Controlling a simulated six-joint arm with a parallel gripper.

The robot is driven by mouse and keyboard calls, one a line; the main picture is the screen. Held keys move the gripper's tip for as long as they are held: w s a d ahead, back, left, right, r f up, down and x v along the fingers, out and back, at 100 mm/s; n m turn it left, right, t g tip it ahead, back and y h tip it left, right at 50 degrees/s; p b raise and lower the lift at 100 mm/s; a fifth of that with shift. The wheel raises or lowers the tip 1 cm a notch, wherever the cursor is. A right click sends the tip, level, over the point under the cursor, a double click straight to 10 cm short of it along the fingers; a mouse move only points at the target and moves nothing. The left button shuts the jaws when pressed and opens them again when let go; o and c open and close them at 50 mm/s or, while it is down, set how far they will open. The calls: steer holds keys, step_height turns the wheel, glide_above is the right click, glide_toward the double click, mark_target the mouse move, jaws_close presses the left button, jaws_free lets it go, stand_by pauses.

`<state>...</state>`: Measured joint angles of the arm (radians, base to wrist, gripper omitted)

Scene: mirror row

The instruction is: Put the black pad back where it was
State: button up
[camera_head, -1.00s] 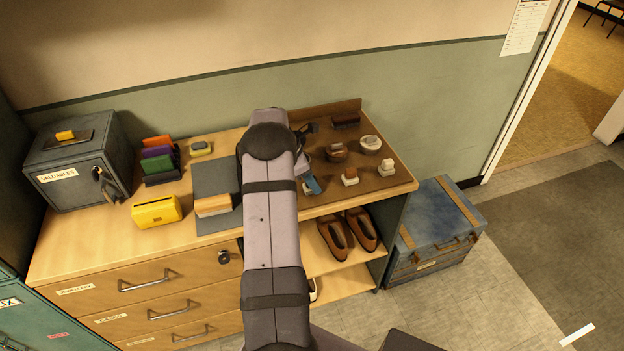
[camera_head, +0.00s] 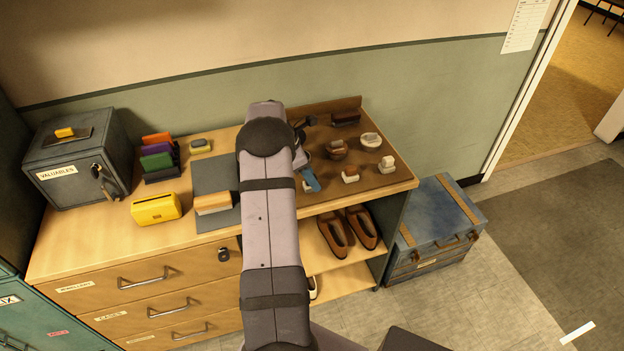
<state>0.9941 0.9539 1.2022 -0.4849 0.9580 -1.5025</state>
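I cannot clearly make out a black pad. A small block with a dark grey top and yellow base (camera_head: 200,146) lies at the back of the counter. A brown board (camera_head: 393,184) on the right carries several small holders and blocks, including a dark block (camera_head: 345,118) at its back edge and a white holder (camera_head: 350,177) with no block visible on it. My forearm crosses the middle and covers the board's left part. My gripper (camera_head: 308,172) shows only partly beside the forearm, low over the board's left side, with a blue part. Its fingers and any held item are unclear.
A grey mat (camera_head: 212,175) bears a tan block (camera_head: 212,203). A yellow box (camera_head: 156,209), a rack of coloured pads (camera_head: 160,160) and a dark valuables safe (camera_head: 80,165) stand left. Brown shoes (camera_head: 348,231) sit on the shelf below. A blue trunk (camera_head: 436,215) is right.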

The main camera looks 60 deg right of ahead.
steer(key=b+v, duration=0.2)
steer(key=v, duration=0.8)
steer(key=shift+r, duration=0.3)
steer(key=shift+w+a, duration=0.15)
steer(key=w+a+m+t+y, duration=0.15)
steer(key=w+a, duration=0.35)
steer(key=a, duration=0.8)
steer(key=w+a+m+t, duration=0.15)
steer(key=w+a, duration=0.25)
steer(key=a, duration=0.9)
steer(key=s+a+f+m, duration=0.1)
steer(key=s+a+m, duration=0.1)
steer(key=s+a, duration=0.2)
steer(key=s+a+f+m+y, duration=0.1)
steer(key=s+a, duration=0.3)
steer(key=a, duration=0.7)
steer(key=s+a+f+m, duration=0.3)
steer(key=s+a, duration=0.1)
steer(key=a, duration=0.3)
steer(key=shift+a+f+y, duration=0.2)
steer(key=shift+a+y, duration=0.15)
steer(key=shift+s, duration=0.1)
